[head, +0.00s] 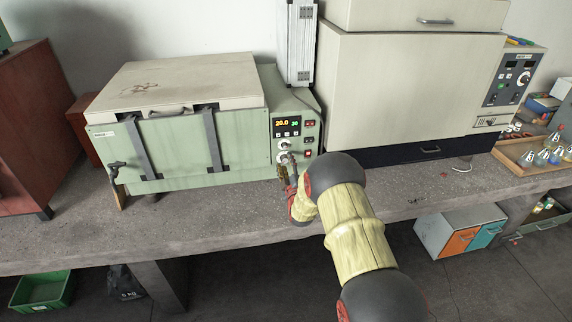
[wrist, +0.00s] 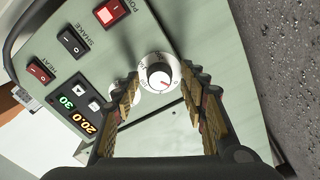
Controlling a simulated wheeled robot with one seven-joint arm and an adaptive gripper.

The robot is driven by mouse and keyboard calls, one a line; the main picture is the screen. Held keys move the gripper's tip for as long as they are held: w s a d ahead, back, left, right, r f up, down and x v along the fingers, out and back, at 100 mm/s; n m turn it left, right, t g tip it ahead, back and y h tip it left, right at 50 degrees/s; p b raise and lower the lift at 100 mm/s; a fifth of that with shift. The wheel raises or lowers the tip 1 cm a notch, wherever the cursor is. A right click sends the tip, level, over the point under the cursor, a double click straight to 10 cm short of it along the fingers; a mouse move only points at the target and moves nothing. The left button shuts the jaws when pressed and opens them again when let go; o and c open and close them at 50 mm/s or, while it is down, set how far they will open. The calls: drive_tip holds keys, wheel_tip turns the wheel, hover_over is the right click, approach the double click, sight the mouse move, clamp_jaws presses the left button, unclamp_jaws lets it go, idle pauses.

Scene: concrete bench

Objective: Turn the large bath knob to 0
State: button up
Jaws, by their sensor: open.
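The green water bath (head: 180,148) stands on the bench with its lid shut. In the head view the knob is near the bottom of the control panel, partly hidden by my gripper (head: 289,170). In the wrist view my gripper (wrist: 162,86) is open, its fingertips to either side of the knob. I cannot tell whether they touch it.
The panel has a display (head: 287,123) reading 20.0 and 30, and red and black rocker switches, including the power switch (wrist: 111,13). A large beige oven (head: 410,90) stands right of the bath. The bench front (head: 230,215) is clear.

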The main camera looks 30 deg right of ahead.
drive_tip(key=v, duration=1.1)
drive_tip(key=shift+s, duration=0.3)
drive_tip(key=shift+a, duration=0.1)
